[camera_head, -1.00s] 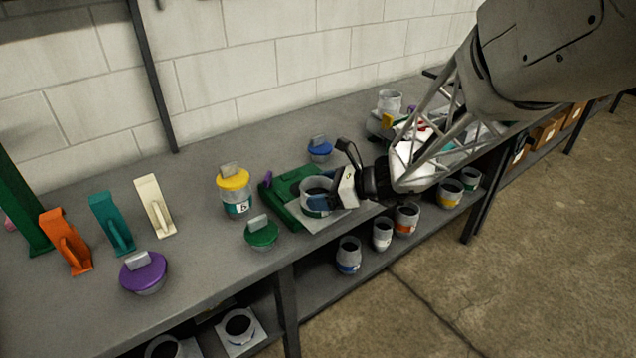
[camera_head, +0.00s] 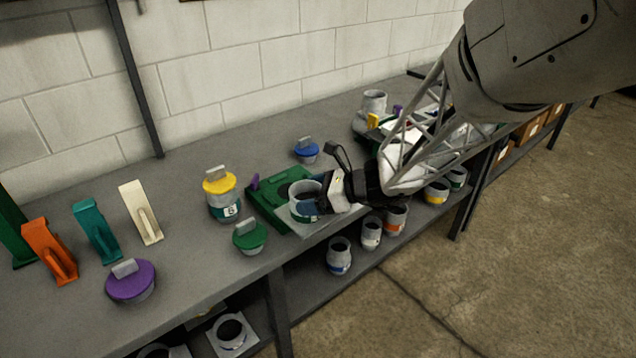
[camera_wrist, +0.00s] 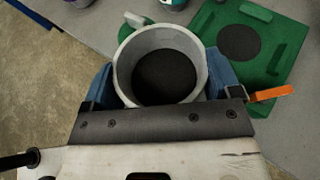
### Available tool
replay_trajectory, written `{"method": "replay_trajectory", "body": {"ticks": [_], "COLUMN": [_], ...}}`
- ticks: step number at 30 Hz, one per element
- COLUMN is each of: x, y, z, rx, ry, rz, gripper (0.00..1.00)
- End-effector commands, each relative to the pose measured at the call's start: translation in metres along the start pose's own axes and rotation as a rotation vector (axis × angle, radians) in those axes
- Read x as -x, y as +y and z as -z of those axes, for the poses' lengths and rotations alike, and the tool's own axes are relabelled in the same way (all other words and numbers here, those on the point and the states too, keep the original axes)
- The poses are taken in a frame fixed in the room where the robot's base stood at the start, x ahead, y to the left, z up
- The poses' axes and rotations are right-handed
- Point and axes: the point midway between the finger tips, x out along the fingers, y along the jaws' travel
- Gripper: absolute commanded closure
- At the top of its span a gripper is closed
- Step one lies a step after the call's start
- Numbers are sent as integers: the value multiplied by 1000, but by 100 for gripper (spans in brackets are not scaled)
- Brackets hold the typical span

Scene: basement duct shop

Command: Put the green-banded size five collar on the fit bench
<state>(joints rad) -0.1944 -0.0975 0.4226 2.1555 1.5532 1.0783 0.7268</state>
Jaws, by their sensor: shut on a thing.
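A light grey, open-topped collar (camera_head: 300,210) with a green band low on its side stands upright in my gripper (camera_head: 320,197). In the wrist view, the blue fingers of my gripper (camera_wrist: 162,82) press on opposite sides of the collar (camera_wrist: 150,42). Its size mark cannot be read. In the head view it is at the front of a green fixture (camera_head: 268,202), over a pale plate (camera_head: 318,230). I cannot tell whether it touches the plate. The wrist view shows the green fixture (camera_wrist: 210,25) with a dark round spot, right of the collar. No label identifies the fit bench.
A yellow-lidded can (camera_head: 222,200), a green-lidded piece (camera_head: 250,238), a blue-lidded piece (camera_head: 307,152) and a purple-lidded piece (camera_head: 132,283) stand nearby. Orange (camera_head: 50,250), teal (camera_head: 96,230) and cream (camera_head: 141,212) uprights stand left. Several collars fill the shelf below.

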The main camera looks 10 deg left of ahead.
Motion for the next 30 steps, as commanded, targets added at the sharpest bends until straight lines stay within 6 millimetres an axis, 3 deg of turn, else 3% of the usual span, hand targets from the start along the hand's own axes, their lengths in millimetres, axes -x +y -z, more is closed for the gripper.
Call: {"method": "replay_trajectory", "body": {"ticks": [5, 11, 24, 30], "x": [2, 8, 44, 62], "y": [-14, -52, -190, -237], "z": [-1, -1, 7, 12], "rx": [-6, -28, -116, -149], "ry": [1, 3, 4, 2], "rz": [21, 78, 290, 365], "gripper": [50, 50, 50, 50]}}
